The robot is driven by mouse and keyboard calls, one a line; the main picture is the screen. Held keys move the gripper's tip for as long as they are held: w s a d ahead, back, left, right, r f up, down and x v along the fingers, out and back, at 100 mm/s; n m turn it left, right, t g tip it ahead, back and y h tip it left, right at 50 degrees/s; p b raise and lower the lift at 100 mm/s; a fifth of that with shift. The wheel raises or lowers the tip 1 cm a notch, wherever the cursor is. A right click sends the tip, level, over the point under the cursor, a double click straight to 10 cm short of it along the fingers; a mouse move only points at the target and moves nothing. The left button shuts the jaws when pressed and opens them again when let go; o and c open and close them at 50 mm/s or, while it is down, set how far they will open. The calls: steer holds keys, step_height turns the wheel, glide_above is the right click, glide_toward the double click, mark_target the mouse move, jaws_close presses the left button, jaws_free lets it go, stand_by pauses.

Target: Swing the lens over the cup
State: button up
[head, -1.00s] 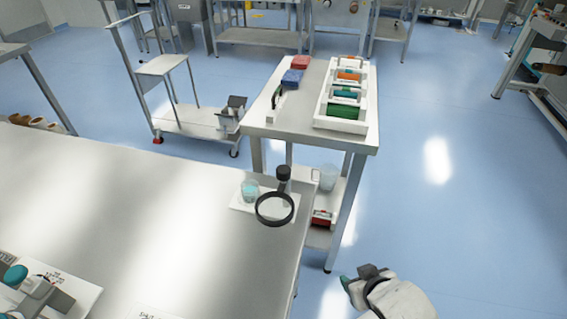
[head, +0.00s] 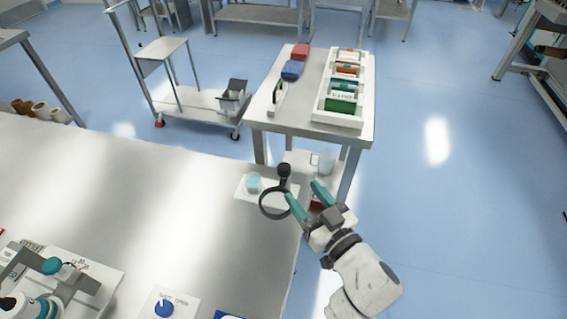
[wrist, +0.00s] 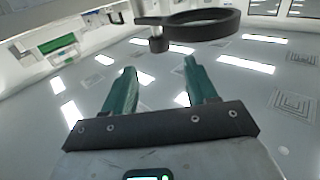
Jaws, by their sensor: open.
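The lens is a black ring on a short arm (head: 264,208), joined to a dark pivot post (head: 284,172) at the corner of the steel bench. The cup (head: 254,184) is small and clear with teal contents, on a white plate left of the post. The ring sits in front of the cup, not over it. My gripper (head: 307,196) is open, its teal fingers just right of the ring. One finger overlaps the ring's right edge in the head view; I cannot tell whether they touch. In the wrist view the lens (wrist: 205,30) is beyond the open fingers (wrist: 157,80).
A steel table (head: 300,117) behind holds a white rack of coloured rolls (head: 343,95) and red and blue blocks. A clear jug (head: 327,160) stands on its lower shelf. The middle of the bench (head: 170,200) is clear; devices stand at its front left.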

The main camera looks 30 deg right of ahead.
mark_target(288, 173)
steer(key=w+p, duration=0.1)
steer(key=w, duration=0.8)
steer(key=shift+w+p, duration=0.3)
steer(key=shift+c, duration=0.3)
jaws_close()
